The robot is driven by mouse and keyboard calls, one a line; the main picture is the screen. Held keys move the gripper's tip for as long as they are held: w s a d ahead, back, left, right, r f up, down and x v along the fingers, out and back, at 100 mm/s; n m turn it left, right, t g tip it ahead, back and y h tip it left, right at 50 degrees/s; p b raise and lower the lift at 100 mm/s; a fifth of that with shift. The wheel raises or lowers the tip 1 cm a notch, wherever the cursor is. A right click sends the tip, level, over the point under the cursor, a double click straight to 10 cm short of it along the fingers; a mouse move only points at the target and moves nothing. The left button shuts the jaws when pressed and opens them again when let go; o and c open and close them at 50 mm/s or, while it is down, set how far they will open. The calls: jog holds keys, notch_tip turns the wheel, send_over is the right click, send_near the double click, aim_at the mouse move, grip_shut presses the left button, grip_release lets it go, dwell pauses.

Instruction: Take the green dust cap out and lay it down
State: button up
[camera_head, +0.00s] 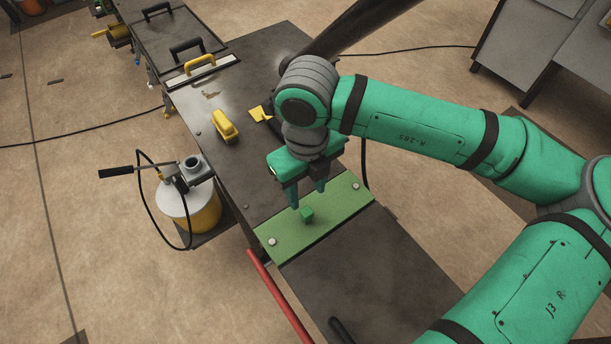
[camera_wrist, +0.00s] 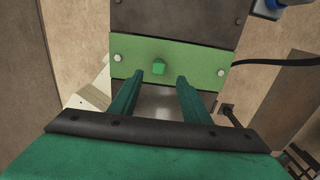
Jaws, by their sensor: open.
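The green dust cap (camera_head: 306,213) is a small block-like piece standing up from the green plate (camera_head: 277,235) on the dark bench. In the wrist view the cap (camera_wrist: 159,68) shows near the middle of the green plate (camera_wrist: 195,64), beyond my fingertips. My gripper (camera_head: 307,196) is above the plate, close to the cap, with its fingers apart. In the wrist view my gripper (camera_wrist: 160,78) has nothing between its fingers, and the cap appears in line with the gap. I cannot tell whether the fingers touch the cap.
On the bench lie a yellow tool (camera_head: 225,126) and a yellow piece (camera_head: 260,114). A yellow-handled bar (camera_head: 203,70) is farther back. A hand pump (camera_head: 188,205) with a black hose stands left of the bench. A red bar (camera_head: 280,297) runs along the near edge.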

aim_at(307, 211)
jog(key=f, duration=0.9)
jog(key=shift+s, duration=0.2)
grip_shut()
